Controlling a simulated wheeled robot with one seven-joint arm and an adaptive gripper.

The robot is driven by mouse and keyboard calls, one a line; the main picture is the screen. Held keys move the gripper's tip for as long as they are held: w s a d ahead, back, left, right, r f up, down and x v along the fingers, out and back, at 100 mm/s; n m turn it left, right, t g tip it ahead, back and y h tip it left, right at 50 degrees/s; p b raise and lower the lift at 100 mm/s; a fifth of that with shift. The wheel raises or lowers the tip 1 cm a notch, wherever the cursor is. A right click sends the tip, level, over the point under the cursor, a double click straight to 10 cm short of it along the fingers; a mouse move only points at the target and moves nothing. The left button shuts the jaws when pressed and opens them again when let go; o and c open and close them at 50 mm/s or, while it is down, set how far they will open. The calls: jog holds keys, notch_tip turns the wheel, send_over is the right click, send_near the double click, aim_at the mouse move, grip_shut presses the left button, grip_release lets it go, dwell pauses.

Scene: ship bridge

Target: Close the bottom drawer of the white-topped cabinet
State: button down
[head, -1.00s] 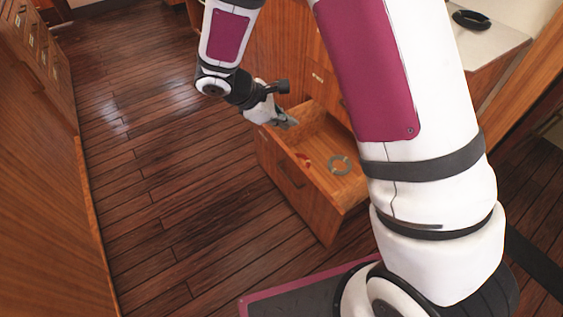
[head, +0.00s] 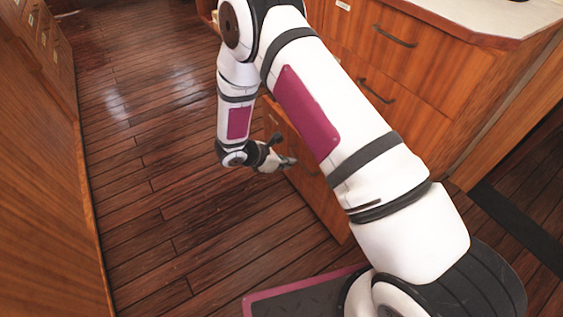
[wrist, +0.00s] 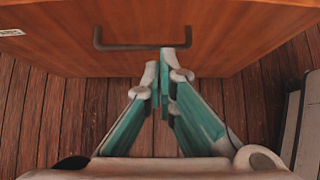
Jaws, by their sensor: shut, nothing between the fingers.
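The white-topped cabinet (head: 455,75) stands at the right in the head view. Its bottom drawer (head: 325,205) juts out from the cabinet, with its front panel partly visible beyond my arm. My arm hides the drawer's inside. My gripper (head: 291,163) is at the drawer's front panel. In the wrist view the drawer front (wrist: 235,25) fills the top, with a dark bar handle (wrist: 125,46). My gripper (wrist: 167,62) is shut and empty, its fingertips by the handle's right end. I cannot tell whether they touch the panel.
Upper drawers with dark handles (head: 395,38) look shut. A wooden cabinet row (head: 35,170) lines the left side. The plank floor (head: 170,150) between is clear. In the wrist view a grey object (wrist: 297,120) stands at the right edge.

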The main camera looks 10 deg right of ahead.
aim_at(304, 166)
jog(key=shift+w+d+f+b, duration=0.35)
jog(key=shift+d+f, duration=0.15)
jog(key=shift+d, duration=0.65)
jog(key=shift+w+d+f+b, duration=0.4)
jog(key=shift+d+f, duration=0.15)
jog(key=shift+d, duration=0.55)
jog(key=shift+w+d+f+b, duration=0.35)
jog(key=shift+d+f, duration=0.15)
jog(key=shift+d, duration=0.65)
jog(key=w+d+b, duration=0.1)
jog(key=w+d, duration=0.3)
jog(key=d, duration=1)
jog(key=w+d+b, duration=0.1)
jog(key=w+d, duration=0.4)
jog(key=d, duration=0.9)
jog(key=shift+d+b, duration=0.2)
jog(key=shift+b, duration=0.15)
jog(key=shift+w+d+r, duration=0.1)
